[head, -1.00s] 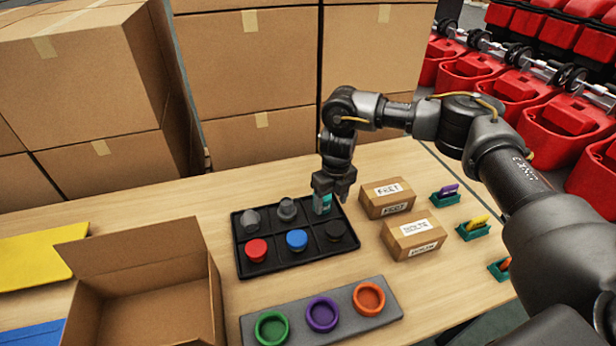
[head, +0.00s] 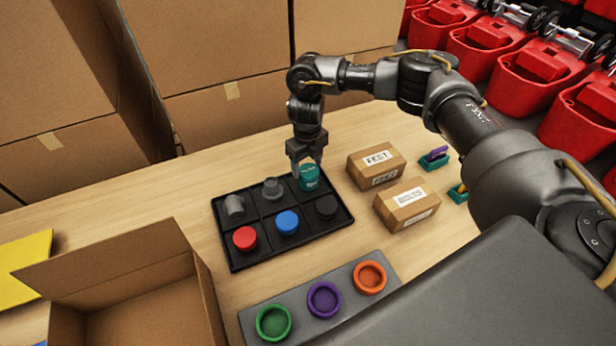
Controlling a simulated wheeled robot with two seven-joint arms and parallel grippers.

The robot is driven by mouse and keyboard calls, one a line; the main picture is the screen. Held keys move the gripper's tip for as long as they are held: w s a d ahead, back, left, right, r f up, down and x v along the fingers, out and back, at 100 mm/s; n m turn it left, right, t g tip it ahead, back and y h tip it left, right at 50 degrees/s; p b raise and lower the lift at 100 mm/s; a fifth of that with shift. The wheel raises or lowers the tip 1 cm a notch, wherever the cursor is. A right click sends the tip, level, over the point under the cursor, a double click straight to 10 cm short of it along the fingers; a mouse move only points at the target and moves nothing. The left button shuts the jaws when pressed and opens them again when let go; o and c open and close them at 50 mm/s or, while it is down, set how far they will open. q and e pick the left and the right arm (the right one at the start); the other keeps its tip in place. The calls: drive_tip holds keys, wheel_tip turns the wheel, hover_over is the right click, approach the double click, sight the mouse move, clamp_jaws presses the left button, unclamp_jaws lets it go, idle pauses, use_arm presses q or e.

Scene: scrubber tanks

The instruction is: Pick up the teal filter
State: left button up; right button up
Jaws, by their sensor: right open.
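The teal filter (head: 309,177) is a small teal cylinder in the back right compartment of the black tray (head: 238,265). My right gripper (head: 307,165) is open and points down at the filter, with its fingers at the filter's top. I cannot tell whether the fingers touch it. My left gripper is not in view.
Two small cardboard boxes (head: 376,163) (head: 407,204) stand right of the tray. A grey holder (head: 345,302) with green, purple and orange rings is in front. An open cardboard box (head: 120,265) is at the left. Large cartons stand behind the table.

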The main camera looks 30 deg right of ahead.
drive_tip(key=shift+s+f+p, duration=0.15)
drive_tip(key=shift+f+p, duration=0.15)
drive_tip(key=shift+f, duration=1.05)
drive_tip(key=shift+s+f+p, duration=0.1)
drive_tip(key=shift+f+p, duration=0.2)
drive_tip(key=shift+f, duration=1)
drive_tip(key=shift+c, duration=0.2)
drive_tip(key=c, duration=0.7)
